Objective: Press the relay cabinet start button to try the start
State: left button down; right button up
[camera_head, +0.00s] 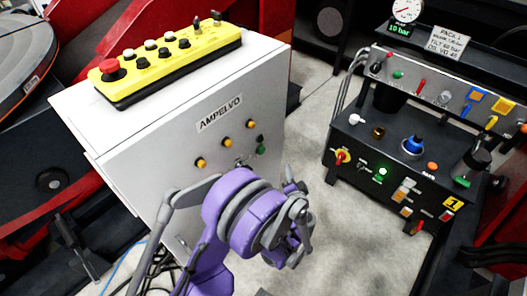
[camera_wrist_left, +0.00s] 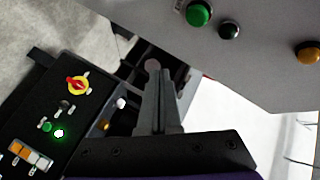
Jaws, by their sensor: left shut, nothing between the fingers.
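The grey relay cabinet (camera_head: 185,150), marked AMPELVO, stands left of centre in the head view. Its front carries amber lamps (camera_head: 225,142), a small switch and a green button (camera_head: 261,139) near the right edge. In the left wrist view the green button (camera_wrist_left: 198,14) is at the top, with a black button (camera_wrist_left: 229,31) and an amber lamp (camera_wrist_left: 308,53) to its right. My left gripper (camera_head: 297,187) is in front of the cabinet's lower right side, apart from the button. Its fingers (camera_wrist_left: 153,68) are shut and empty. My right gripper is out of view.
A yellow control box (camera_head: 170,60) with a red mushroom button lies on the cabinet top. A black console (camera_head: 400,155) with knobs, a gauge and a lit green lamp stands to the right. Cables lie by the cabinet's foot. Bare floor (camera_head: 305,140) separates cabinet and console.

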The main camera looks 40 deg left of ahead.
pick_arm(q)
jog(key=a, duration=0.8)
jog(key=shift+w+a, duration=0.25)
jog(key=shift+w, duration=0.1)
jog(key=shift+a, duration=0.15)
dwell(1.6)
jog(key=shift+a, duration=0.3)
jog(key=shift+a, duration=0.45)
dwell(0.6)
dwell(0.3)
jog(key=shift+d, duration=0.9)
jog(key=shift+s+d, duration=0.2)
jog(key=shift+d, duration=2.3)
